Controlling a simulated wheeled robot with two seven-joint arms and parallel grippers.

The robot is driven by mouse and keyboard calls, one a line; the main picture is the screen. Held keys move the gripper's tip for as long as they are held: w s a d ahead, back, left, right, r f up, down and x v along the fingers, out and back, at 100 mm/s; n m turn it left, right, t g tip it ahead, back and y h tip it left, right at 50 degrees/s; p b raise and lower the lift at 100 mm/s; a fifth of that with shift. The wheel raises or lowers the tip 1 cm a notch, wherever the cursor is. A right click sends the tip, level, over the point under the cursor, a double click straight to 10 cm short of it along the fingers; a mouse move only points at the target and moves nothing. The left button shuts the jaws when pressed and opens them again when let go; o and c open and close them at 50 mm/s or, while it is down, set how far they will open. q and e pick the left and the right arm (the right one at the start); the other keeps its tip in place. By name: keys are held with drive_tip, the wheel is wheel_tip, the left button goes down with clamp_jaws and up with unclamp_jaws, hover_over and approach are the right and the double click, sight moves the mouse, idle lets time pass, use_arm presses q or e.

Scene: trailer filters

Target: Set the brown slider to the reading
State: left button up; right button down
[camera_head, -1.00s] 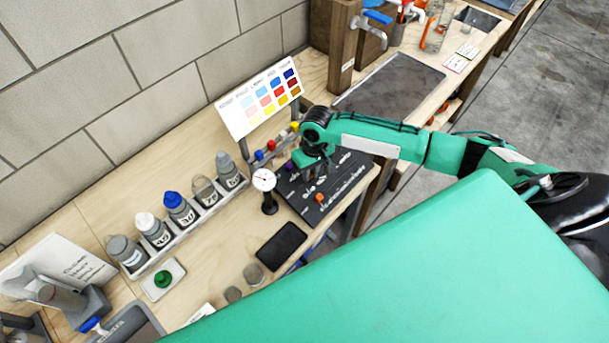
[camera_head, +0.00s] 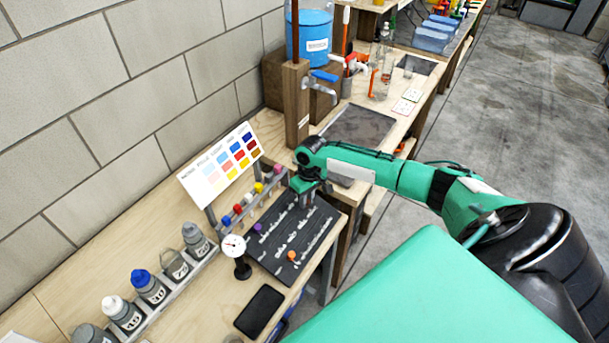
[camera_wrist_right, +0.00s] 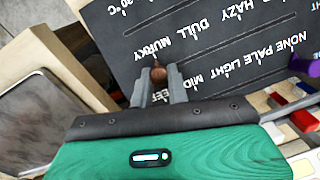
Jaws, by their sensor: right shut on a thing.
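The dark slider board (camera_head: 318,226) lies on the bench with white labelled scales. My right gripper (camera_head: 303,190) is at the board's far end. In the right wrist view my right gripper (camera_wrist_right: 160,85) is shut on the brown slider (camera_wrist_right: 158,72), a small round knob between the fingertips. The knob is beside the word MURKY, at the end of the row with HAZY and DULL; its exact mark is hard to tell. A purple slider (camera_head: 258,228) and an orange slider (camera_head: 292,256) sit elsewhere on the board. My left gripper is not in view.
A round dial gauge (camera_head: 233,245) stands left of the board. A colour chart (camera_head: 222,165) stands behind, with small coloured-capped vials (camera_head: 248,198) beneath. Bottles in a rack (camera_head: 175,275) are at left. A black flat slab (camera_head: 259,310) lies in front.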

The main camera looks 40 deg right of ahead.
drive_tip(key=shift+w+d+r, duration=0.15)
drive_tip(key=shift+d, duration=0.05)
drive_tip(key=c, duration=1.3)
unclamp_jaws()
drive_tip(key=shift+c, duration=0.2)
wheel_tip(320, 180, up, 14)
drive_tip(key=d+b, duration=0.1)
drive_tip(key=b, duration=0.2)
drive_tip(key=shift+d+f, duration=0.15)
drive_tip(key=shift+f, duration=0.05)
drive_tip(key=shift+f, duration=0.1)
